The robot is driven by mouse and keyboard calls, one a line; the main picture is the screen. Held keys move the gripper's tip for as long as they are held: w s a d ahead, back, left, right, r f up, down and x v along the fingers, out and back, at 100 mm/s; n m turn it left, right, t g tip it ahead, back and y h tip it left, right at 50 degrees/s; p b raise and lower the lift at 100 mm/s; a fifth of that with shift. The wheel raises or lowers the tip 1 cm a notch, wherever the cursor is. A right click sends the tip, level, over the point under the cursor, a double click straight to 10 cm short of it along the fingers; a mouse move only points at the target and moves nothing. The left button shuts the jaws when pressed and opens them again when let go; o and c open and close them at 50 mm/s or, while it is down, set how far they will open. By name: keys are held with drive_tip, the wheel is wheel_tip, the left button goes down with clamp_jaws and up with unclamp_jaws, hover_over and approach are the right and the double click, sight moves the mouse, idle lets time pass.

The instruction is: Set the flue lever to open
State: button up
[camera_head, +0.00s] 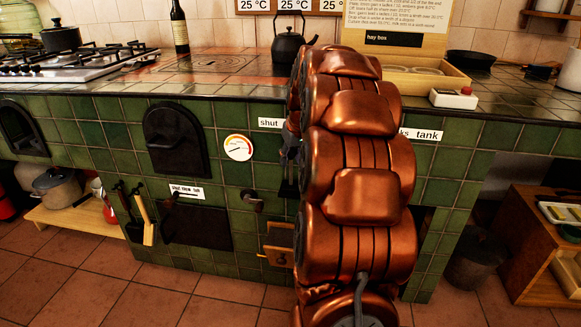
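A white label reading "shut" (270,123) is on the green tiled front of the hearth, its right part hidden behind my copper arm. Below it, a dark upright slotted plate (288,188) shows at the arm's left edge; it may belong to the flue lever, but I cannot tell. The lever's handle and setting are not clear. Grey parts that look like my gripper (288,150) show at this plate, mostly hidden by the arm. I cannot see its fingertips, whether it touches anything, or whether it is open.
A smaller lever (183,194) sits under a "shut slow full" label at left. A round dial (237,148), dark knob (251,200) and black oven door (175,140) are on the tiles. A kettle (290,42) and wooden box (420,75) stand on top. Floor at front left is clear.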

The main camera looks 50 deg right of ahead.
drive_tip(key=shift+x, duration=1)
clamp_jaws()
